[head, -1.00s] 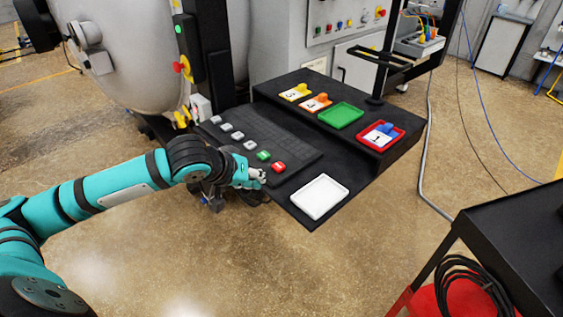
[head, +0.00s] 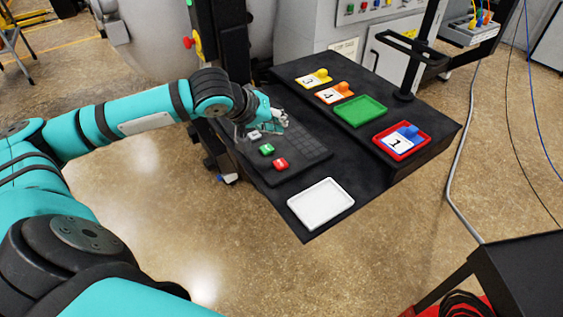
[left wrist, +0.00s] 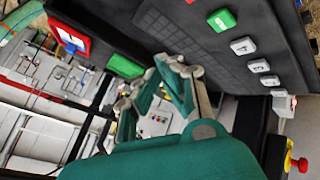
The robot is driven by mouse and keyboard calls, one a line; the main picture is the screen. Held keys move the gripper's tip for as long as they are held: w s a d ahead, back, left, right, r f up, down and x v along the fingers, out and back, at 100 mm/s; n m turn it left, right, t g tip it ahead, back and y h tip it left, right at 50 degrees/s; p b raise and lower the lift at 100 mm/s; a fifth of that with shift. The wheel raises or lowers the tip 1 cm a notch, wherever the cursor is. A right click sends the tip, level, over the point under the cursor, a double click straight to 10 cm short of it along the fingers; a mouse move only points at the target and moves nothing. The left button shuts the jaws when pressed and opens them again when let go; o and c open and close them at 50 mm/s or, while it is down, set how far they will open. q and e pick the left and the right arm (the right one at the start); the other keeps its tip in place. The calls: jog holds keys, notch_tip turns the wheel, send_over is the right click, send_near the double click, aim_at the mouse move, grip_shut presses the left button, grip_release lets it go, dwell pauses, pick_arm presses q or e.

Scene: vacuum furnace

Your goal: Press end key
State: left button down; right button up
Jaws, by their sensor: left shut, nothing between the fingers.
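The black key panel (head: 313,150) carries a row of keys: a red key (head: 281,164), a green key (head: 266,149) and a grey key (head: 254,135) show in the head view. Their labels are too small to read, so I cannot tell which says end. My left gripper (head: 280,123) is shut and empty, above the panel, beyond the red and green keys. My arm hides the other grey keys. In the left wrist view, the gripper (left wrist: 172,64) shows over the panel, with the green key (left wrist: 221,20) and several pale keys to its right. My right gripper is not in view.
A white tray (head: 321,203) lies at the panel's near end. A raised shelf behind holds yellow (head: 314,78) and orange (head: 334,95) numbered tags, a green tray (head: 360,111) and a red tray (head: 414,152) with a blue tag. A black post stands at the back.

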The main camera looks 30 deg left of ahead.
pick_arm(q)
jog(key=b, duration=0.7)
send_over(278, 162)
notch_tip(278, 162, down, 8)
jog(key=shift+w+r, duration=0.1)
jog(key=shift+w, duration=0.05)
jog(key=shift+f+b, duration=0.3)
jog(key=shift+f, duration=0.1)
dwell(0.6)
jog(key=shift+f, duration=0.45)
jog(key=shift+f, duration=0.5)
dwell(0.4)
jog(key=shift+r, duration=0.15)
jog(key=shift+r+p, duration=0.85)
jog(key=shift+p, duration=0.15)
